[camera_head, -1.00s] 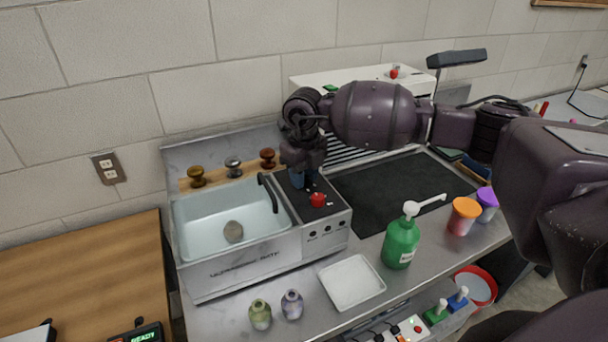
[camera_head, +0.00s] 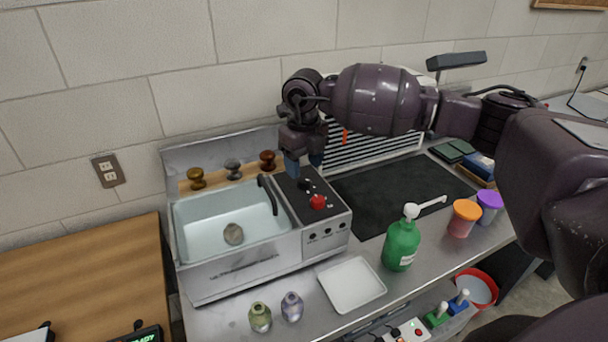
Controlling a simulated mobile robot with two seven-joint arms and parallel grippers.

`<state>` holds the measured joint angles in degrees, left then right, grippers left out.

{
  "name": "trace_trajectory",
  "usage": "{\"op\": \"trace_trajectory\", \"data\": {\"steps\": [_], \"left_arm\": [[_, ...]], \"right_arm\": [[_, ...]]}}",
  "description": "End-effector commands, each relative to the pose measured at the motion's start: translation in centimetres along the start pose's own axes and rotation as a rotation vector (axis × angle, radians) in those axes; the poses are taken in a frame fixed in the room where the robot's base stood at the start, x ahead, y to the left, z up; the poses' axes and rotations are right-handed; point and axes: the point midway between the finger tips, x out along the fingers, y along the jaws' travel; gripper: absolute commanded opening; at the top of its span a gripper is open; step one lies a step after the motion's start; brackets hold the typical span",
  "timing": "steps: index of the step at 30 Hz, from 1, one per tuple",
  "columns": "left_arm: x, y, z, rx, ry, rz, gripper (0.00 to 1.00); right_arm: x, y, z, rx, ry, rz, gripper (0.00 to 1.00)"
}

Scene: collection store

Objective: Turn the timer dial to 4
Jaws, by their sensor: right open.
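The ultrasonic bath (camera_head: 240,262) stands on the metal bench, with a black control panel (camera_head: 326,213) on its right side. On that panel are a small black dial (camera_head: 305,185) and a red knob (camera_head: 317,202). I cannot read any numbers or the dial's setting. My right gripper (camera_head: 303,168) points down just above and behind the black dial, open and apart from it, with nothing between its blue-tipped fingers. My left gripper is not in view.
The bath's black handle (camera_head: 268,194) is close left of the gripper. A green pump bottle (camera_head: 401,244), white tray (camera_head: 352,284) and two small bottles (camera_head: 260,317) stand in front. The black mat (camera_head: 395,200) at right is clear.

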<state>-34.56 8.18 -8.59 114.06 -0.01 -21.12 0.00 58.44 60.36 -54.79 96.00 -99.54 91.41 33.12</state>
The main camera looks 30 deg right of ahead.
Motion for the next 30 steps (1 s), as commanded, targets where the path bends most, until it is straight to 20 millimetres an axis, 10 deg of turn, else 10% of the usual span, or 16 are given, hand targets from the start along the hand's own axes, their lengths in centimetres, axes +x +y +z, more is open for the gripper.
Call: {"op": "trace_trajectory", "data": {"steps": [12, 30], "left_arm": [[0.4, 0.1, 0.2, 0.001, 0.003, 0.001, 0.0], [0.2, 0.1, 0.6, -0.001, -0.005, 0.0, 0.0]], "right_arm": [[-6.2, 0.0, 0.0, 0.0, -0.003, -0.001, 0.56], [-6.8, 0.0, 0.0, 0.0, -0.001, 0.0, 0.56]]}}
